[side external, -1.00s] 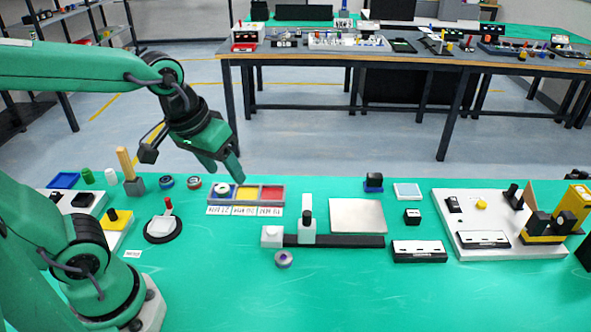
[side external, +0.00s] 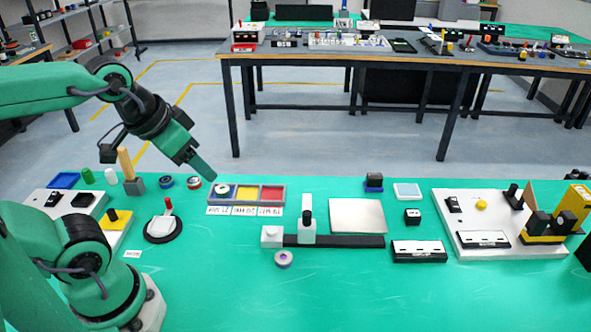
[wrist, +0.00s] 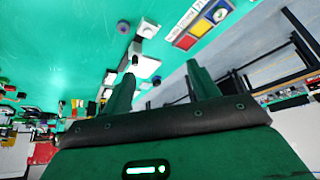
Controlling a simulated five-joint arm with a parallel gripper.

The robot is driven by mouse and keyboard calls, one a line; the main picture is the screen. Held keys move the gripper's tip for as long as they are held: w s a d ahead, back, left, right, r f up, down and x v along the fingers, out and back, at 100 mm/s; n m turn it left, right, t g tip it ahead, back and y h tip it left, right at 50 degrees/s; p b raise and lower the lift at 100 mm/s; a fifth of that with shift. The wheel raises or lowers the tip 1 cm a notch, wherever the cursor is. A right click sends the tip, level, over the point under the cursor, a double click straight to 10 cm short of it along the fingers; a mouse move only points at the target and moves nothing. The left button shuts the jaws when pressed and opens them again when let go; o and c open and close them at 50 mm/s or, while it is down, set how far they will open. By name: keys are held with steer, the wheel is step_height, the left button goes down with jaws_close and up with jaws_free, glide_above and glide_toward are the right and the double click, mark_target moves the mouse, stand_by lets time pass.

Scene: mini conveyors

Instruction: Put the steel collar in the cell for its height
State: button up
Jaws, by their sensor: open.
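A pale metallic ring, which looks like the steel collar (side external: 222,190), lies in the blue cell of the grey three-cell tray (side external: 259,187). The yellow cell (side external: 247,193) and the red cell (side external: 272,193) look empty. White labels (side external: 244,211) stand along the tray's front; their print is too small to read surely. My gripper (side external: 204,173) is above and left of the tray, apart from it. In the wrist view my gripper (wrist: 161,72) has its fingers spread with nothing between them, and the tray (wrist: 178,37) is at the top.
Another grey ring with a purplish centre (side external: 284,259) lies in front of the black rail gauge (side external: 335,241). Two coloured rings (side external: 180,182) and an upright wooden-handled tool (side external: 130,172) stand left of the tray. The front right of the green table is clear.

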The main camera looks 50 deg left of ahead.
steer(key=shift+w, duration=0.1)
steer(key=m+g, duration=0.6)
steer(key=m, duration=1.4)
glide_above(284, 257)
step_height(284, 257, down, 16)
steer(key=shift+f, duration=0.25)
steer(key=shift+f, duration=0.1)
steer(key=shift+f, duration=1.2)
steer(key=shift+f, duration=0.1)
